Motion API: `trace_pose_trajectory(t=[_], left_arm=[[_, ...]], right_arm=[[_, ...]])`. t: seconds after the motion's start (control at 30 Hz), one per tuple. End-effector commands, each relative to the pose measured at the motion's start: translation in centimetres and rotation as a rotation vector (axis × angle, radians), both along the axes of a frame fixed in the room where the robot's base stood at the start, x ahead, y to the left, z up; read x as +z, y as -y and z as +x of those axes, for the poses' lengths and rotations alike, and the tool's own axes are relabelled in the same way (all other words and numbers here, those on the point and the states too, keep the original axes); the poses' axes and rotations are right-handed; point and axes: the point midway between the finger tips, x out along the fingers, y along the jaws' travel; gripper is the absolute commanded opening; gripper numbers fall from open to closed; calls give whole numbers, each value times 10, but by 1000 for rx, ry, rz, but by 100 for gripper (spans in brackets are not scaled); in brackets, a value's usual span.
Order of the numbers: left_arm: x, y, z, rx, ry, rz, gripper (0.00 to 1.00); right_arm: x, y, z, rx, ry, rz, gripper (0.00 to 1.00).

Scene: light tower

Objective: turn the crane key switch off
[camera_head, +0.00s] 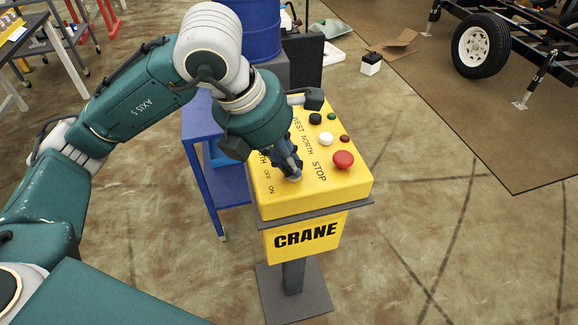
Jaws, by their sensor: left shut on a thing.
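The yellow crane control box (335,190) stands on a grey post in the middle of the view, with CRANE on its front. Its top carries a red STOP button (343,160), smaller buttons and printed labels. OFF and ON are printed near its front left corner. My left gripper (293,176) points down onto the top panel beside these labels, with its fingers closed at the key switch's place. The key switch itself is hidden by the fingers, so its position cannot be told. My right gripper is not in view.
A blue cart (205,160) stands close to the left of the box, with a blue barrel (252,28) behind. A trailer wheel (482,46) and brown mat (520,140) are at the right. The floor right of the box is clear.

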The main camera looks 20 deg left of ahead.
Motion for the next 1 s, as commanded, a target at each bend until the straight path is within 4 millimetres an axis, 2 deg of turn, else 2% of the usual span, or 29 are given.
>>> trace_pose_trajectory(t=[0.1, 0.4, 0.97, 1.0], left_arm=[[0, 1, 1, 80, 8, -1, 0], [2, 1, 0, 208, 6, -3, 0], [3, 1, 0, 245, 6, -3, 0], [3, 1, 0, 245, 6, -3, 14]], right_arm=[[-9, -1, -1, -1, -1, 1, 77], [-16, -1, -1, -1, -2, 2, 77], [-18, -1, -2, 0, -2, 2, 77], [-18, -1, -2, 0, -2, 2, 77]])
